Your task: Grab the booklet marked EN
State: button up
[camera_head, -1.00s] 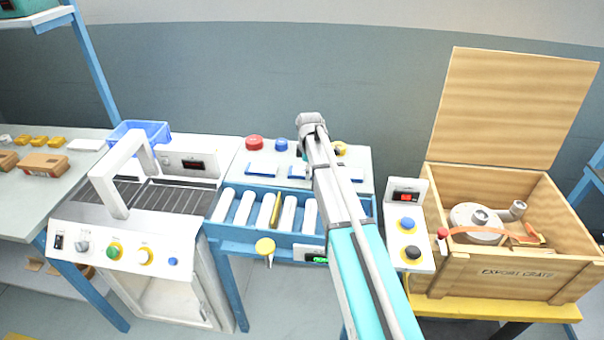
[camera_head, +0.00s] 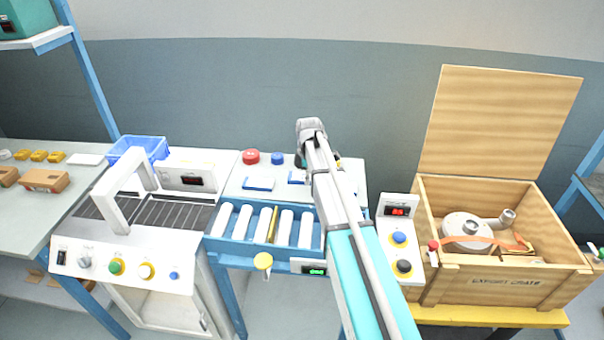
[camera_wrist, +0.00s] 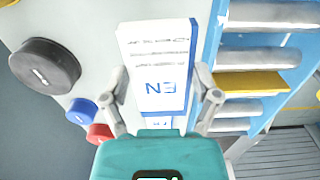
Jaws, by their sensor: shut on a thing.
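The booklet marked EN (camera_wrist: 160,70) is white with blue edges and printed lines, its lettering upside down in the wrist view. My gripper (camera_wrist: 162,97) has a finger at each long side of it and is shut on it. In the head view, part of a blue and white booklet (camera_head: 297,178) shows beside my arm at the white bench top; my fingertips are hidden there. Another blue and white booklet (camera_head: 258,184) lies on the bench to its left. A blue and white piece (camera_wrist: 157,122) shows below the held booklet in the wrist view.
A red knob (camera_head: 250,157) and a blue knob (camera_head: 278,158) stand behind the booklets. A roller conveyor (camera_head: 213,247) runs in front. A sealing machine (camera_head: 130,250) stands left. An open export crate (camera_head: 505,283) and a button box (camera_head: 397,255) are right.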

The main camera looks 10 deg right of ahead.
jog(key=r+p, duration=0.1)
jog(key=s+d+r+p, duration=0.1)
jog(key=s+r+p, duration=0.1)
jog(key=r, duration=0.1)
jog(key=shift+s+d, duration=0.2)
jog(key=shift+d, duration=0.1)
jog(key=s+d+r+p, duration=0.3)
jog(key=s+d, duration=0.2)
jog(key=s, duration=0.2)
jog(key=shift+s+d+r+p, duration=0.15)
jog(key=shift+s+r+p, duration=0.1)
jog(key=shift+r+p, duration=0.1)
